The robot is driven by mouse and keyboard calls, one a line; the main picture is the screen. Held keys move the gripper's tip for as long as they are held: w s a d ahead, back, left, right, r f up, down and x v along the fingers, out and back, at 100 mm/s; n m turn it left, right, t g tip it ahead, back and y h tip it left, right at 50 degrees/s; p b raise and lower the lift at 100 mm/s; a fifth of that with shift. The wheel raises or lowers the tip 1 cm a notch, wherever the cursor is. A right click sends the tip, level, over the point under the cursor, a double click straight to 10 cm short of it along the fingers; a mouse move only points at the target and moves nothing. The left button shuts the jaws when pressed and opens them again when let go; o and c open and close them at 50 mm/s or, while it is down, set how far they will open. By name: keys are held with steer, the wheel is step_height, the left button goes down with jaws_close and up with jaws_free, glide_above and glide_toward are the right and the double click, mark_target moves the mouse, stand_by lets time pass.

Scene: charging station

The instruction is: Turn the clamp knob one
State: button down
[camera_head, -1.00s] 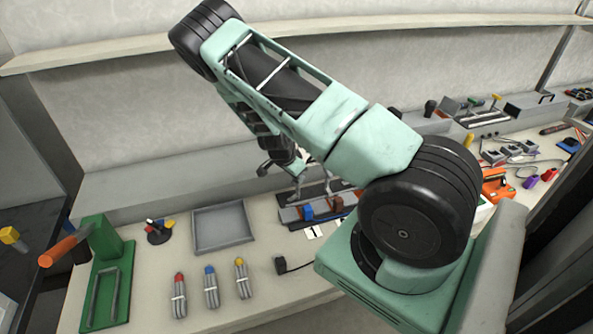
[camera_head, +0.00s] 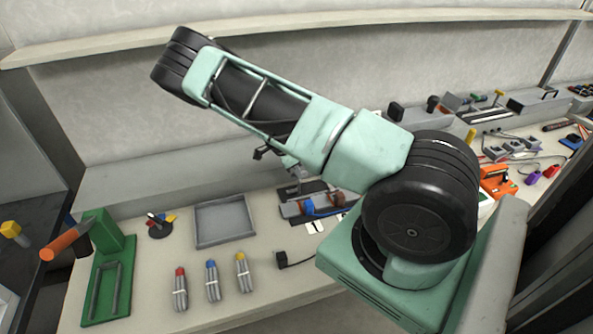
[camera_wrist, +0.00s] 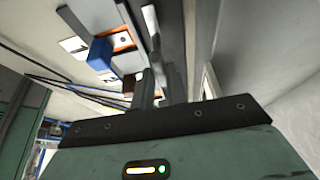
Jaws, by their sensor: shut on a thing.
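The clamp fixture (camera_head: 290,211) stands on the bench left of my arm's base, with a blue block (camera_head: 309,208) and a brown block (camera_head: 336,198) on it. In the wrist view the blue block (camera_wrist: 100,53) lies left of the fingers, beside an orange-edged plate (camera_wrist: 122,40). My gripper (camera_head: 297,180) is above the back of the fixture, and its fingers (camera_wrist: 160,80) also show in the wrist view. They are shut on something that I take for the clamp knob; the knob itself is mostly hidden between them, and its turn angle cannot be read.
White number cards (camera_head: 315,227) lie before the fixture. A grey tray (camera_head: 223,222) and several capped grey bundles (camera_head: 212,281) are to the left. A black plug (camera_head: 282,260) lies in front. A green stand (camera_head: 108,265) is far left. A wall ledge (camera_head: 130,190) runs behind.

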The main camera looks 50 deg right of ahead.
steer(key=c, duration=1.4)
jaws_free()
steer(key=shift+r, duration=0.1)
steer(key=shift+w+a+r, duration=0.2)
steer(key=shift+r, duration=0.1)
steer(key=b+v, duration=0.4)
steer(key=v, duration=1.2)
steer(key=shift+r, duration=0.3)
steer(key=shift+d, duration=0.1)
